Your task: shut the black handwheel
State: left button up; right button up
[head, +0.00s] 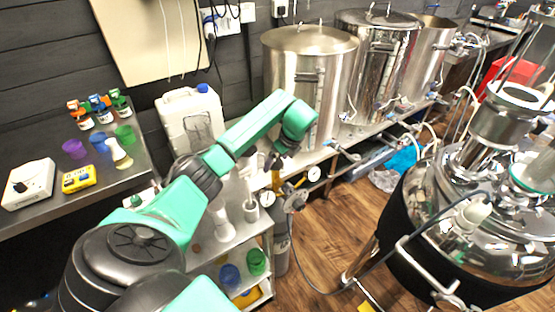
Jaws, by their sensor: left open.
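A grey gas cylinder (281,240) stands on the floor beside the shelf unit. A brass regulator with two round white gauges sits at its top; one gauge (314,173) is to the right, the other (267,198) to the left. A small dark part (296,199) by the regulator looks like the black handwheel, but it is too small to tell its setting. My left gripper (273,166) hangs from the green arm just above the regulator. It is open and appears apart from the dark part. My right gripper is out of view.
Steel kettles (305,85) stand on the bench behind. A large steel vessel (480,225) with a black jacket fills the right side. A dark hose runs from the regulator towards it. A white canister (190,120) and small bottles stand left. Wooden floor (325,235) is open between.

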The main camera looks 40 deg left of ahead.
pick_arm(q)
jog(key=c, duration=1.4)
jog(key=shift+o, duration=0.2)
